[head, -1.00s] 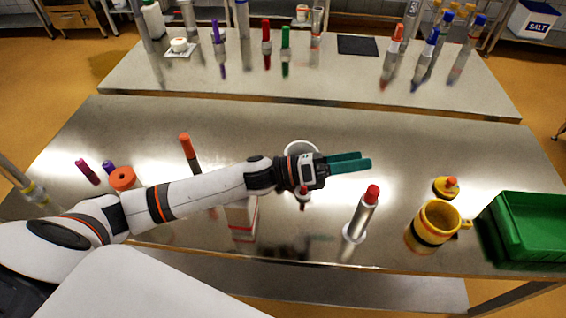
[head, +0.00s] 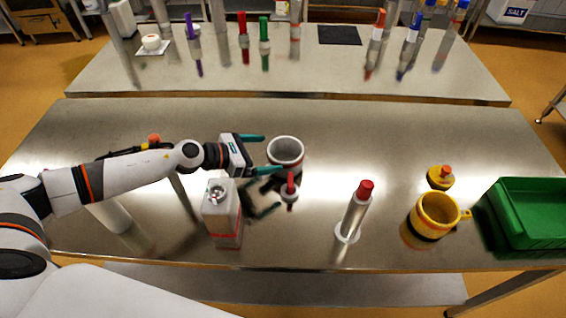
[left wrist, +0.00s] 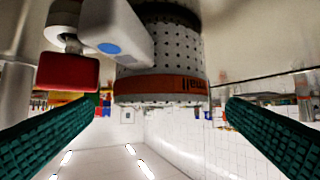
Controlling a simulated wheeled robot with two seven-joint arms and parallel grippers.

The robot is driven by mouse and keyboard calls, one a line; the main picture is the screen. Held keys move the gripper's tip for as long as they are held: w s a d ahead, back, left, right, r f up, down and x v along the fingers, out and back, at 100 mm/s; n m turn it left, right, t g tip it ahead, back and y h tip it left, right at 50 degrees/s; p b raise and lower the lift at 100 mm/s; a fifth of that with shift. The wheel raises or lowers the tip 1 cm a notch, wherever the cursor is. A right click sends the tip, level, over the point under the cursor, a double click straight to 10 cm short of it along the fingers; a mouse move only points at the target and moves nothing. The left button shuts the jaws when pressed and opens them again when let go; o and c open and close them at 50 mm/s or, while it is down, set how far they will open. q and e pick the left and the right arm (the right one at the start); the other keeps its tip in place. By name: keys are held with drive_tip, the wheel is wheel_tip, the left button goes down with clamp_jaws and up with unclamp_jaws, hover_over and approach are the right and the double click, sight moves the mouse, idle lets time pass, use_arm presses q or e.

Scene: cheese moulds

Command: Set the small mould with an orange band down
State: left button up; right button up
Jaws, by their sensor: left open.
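The small mould with an orange band (head: 286,150) stands upright on the near steel table, an open grey cup with a pale rim. In the left wrist view the mould (left wrist: 165,55) is a perforated grey cylinder with an orange band near its rim, seen upside down. My left gripper (head: 268,155) is open at the mould's left side, its teal fingers spread and pointing at it. In the left wrist view, the mould shows between and beyond the fingers (left wrist: 155,128), with gaps to both. My right gripper is not in view.
A small red-topped piece (head: 290,187) stands just in front of the mould. A white carton (head: 222,215), a red-topped tube (head: 357,210), a yellow mug (head: 434,216) and a green crate (head: 530,190) are nearby. The table behind and right of the mould is clear.

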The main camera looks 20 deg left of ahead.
sight(300, 149)
use_arm(q)
drive_tip(key=shift+w+d+f+p, duration=0.1)
drive_tip(key=shift+w+d+p, duration=0.3)
drive_tip(key=shift+w+d, duration=0.25)
drive_tip(key=p+x, duration=0.1)
drive_tip(key=x, duration=0.3)
drive_tip(key=shift+w+d, duration=0.4)
drive_tip(key=shift+f, duration=0.1)
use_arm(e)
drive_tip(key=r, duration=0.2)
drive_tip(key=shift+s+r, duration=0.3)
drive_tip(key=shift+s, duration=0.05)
use_arm(q)
drive_tip(key=c, duration=0.8)
